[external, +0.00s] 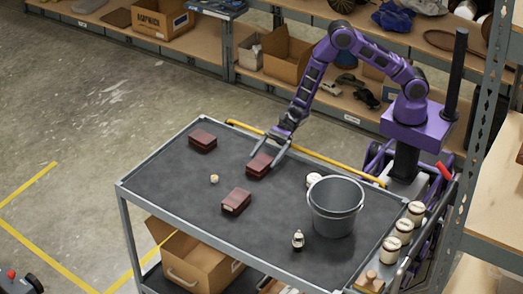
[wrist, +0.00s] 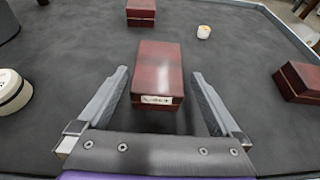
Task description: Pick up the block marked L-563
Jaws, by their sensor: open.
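Three dark red blocks lie apart on the grey cart top. The middle one (external: 260,166) is at my gripper (external: 266,151). In the wrist view this block (wrist: 158,70) lies between the two open fingers of my gripper (wrist: 160,74), with a gap on each side. It bears a pale label on its near face, too blurred to read surely. A second block (external: 236,201) lies nearer the front edge and shows at the top of the wrist view (wrist: 141,12). The third block (external: 203,141) lies at the left and shows at the wrist view's right edge (wrist: 300,82). No labels are readable on these two.
A grey bucket (external: 335,207) stands on the right of the cart top, with a pale round jar (external: 313,180) beside it. A small cream piece (external: 214,179) lies between the blocks. A small pale figure (external: 298,240) stands near the front. A yellow bar (external: 335,163) runs along the back edge.

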